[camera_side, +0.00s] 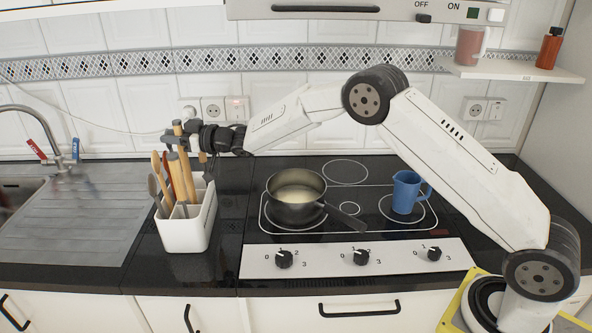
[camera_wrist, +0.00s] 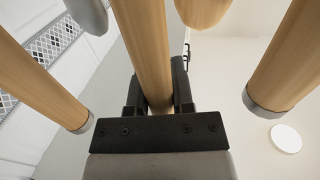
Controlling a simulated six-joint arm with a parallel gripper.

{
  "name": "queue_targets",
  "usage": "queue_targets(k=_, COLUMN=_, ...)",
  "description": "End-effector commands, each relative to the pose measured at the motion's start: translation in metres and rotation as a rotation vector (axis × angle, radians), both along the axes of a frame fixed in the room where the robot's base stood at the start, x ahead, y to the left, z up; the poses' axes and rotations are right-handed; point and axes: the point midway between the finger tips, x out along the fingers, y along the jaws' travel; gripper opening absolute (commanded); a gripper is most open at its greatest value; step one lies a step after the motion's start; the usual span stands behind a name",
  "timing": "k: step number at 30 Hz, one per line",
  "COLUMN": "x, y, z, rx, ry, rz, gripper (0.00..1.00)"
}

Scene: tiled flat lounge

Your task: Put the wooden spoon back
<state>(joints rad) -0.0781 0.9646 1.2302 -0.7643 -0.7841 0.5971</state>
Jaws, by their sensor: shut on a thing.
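My gripper (camera_side: 177,139) is above the white utensil holder (camera_side: 186,232), at the left of the hob in the side view. It is shut on an upright wooden handle, which I take to be the wooden spoon (camera_wrist: 143,45). In the wrist view this handle runs up between the two dark fingers (camera_wrist: 158,95). The side view shows a wooden handle tip just above the fingers. Other utensils crowd around it, so its lower end is hidden and I cannot tell how deep it sits in the holder.
Several other wooden-handled utensils stand in the holder, some with metal-capped ends (camera_wrist: 275,85) close to the gripper. A dark pot (camera_side: 297,212) and a blue jug (camera_side: 406,193) stand on the hob (camera_side: 345,172). A sink drainer (camera_side: 85,215) lies left of the holder.

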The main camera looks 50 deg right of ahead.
Motion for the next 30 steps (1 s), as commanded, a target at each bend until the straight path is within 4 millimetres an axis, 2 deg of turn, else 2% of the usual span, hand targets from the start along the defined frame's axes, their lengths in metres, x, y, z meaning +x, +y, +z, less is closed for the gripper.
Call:
queue_targets(k=1, x=0.000, y=0.000, z=-0.008, rx=-0.001, ry=0.002, rz=0.001, gripper=0.00)
queue_targets(k=6, x=0.000, y=0.000, z=-0.019, rx=0.000, ry=0.000, rz=0.000, gripper=0.00)
queue_targets(k=19, x=0.000, y=0.000, z=-0.023, rx=-0.001, ry=-0.001, rz=0.000, gripper=0.00)
queue_targets(k=20, x=0.000, y=0.000, z=-0.022, rx=-0.001, ry=-0.001, rz=0.000, gripper=0.39)
queue_targets(k=22, x=0.000, y=0.000, z=-0.022, rx=-0.001, ry=-0.001, rz=0.000, gripper=0.61)
queue_targets(k=23, x=0.000, y=0.000, z=-0.022, rx=-0.001, ry=-0.001, rz=0.000, gripper=0.64)
queue_targets(k=30, x=0.000, y=0.000, z=-0.022, rx=-0.001, ry=-0.001, rz=0.000, gripper=0.64)
